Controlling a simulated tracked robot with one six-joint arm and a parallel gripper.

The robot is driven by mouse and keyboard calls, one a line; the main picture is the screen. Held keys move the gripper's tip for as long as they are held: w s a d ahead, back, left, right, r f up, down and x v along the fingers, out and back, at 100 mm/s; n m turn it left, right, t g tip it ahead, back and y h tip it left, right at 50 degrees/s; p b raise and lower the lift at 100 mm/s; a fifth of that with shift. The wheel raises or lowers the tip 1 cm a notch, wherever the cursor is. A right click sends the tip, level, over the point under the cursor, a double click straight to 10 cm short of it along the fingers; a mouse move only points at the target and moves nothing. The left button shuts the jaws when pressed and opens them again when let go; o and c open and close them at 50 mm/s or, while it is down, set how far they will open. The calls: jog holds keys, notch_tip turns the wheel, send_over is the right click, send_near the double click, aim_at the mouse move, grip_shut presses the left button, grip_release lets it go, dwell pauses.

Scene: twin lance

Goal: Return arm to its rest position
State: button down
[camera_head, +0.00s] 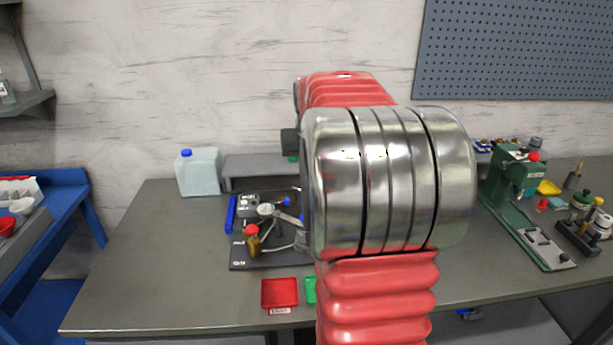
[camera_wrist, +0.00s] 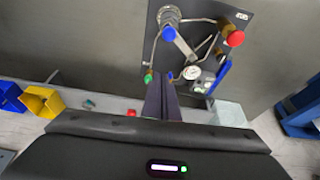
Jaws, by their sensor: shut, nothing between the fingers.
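My arm (camera_head: 390,180), with red bellows and a broad metal joint, fills the middle of the head view and hides part of the bench behind it. My gripper is not clearly visible there. In the wrist view my gripper (camera_wrist: 163,100) shows as two dark fingers closed together with nothing between them. The fingertips appear beside a dark panel (camera_wrist: 240,14) with pipes, a round gauge (camera_wrist: 191,72), a red knob (camera_wrist: 235,39) and a blue knob (camera_wrist: 168,33). I cannot tell whether they touch it. The same panel (camera_head: 245,266) lies left of my arm in the head view.
A translucent canister (camera_head: 199,173) stands at the bench's back left. A red tray (camera_head: 279,293) lies near the front edge. A green press (camera_head: 522,195) and small bottles stand at right. A blue bench (camera_head: 50,215) is at far left. The bench's left part (camera_head: 135,270) is clear.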

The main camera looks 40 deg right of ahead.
dwell(0.4)
jog(key=f, duration=0.1)
jog(key=s+a+f, duration=0.1)
jog(key=s+f, duration=0.1)
jog(key=shift+a, duration=0.25)
jog(key=s+a+n, duration=0.2)
jog(key=s+a, duration=0.3)
jog(key=a, duration=0.6)
jog(key=s+a+n+t+y, duration=0.1)
jog(key=s+a, duration=0.4)
jog(key=a, duration=0.7)
jog(key=s+a+n+t+y, duration=0.1)
jog(key=s+a+n, duration=0.3)
jog(key=a, duration=0.8)
jog(key=shift+s+r, duration=0.35)
jog(key=shift+s, duration=0.75)
jog(key=shift+a, duration=0.1)
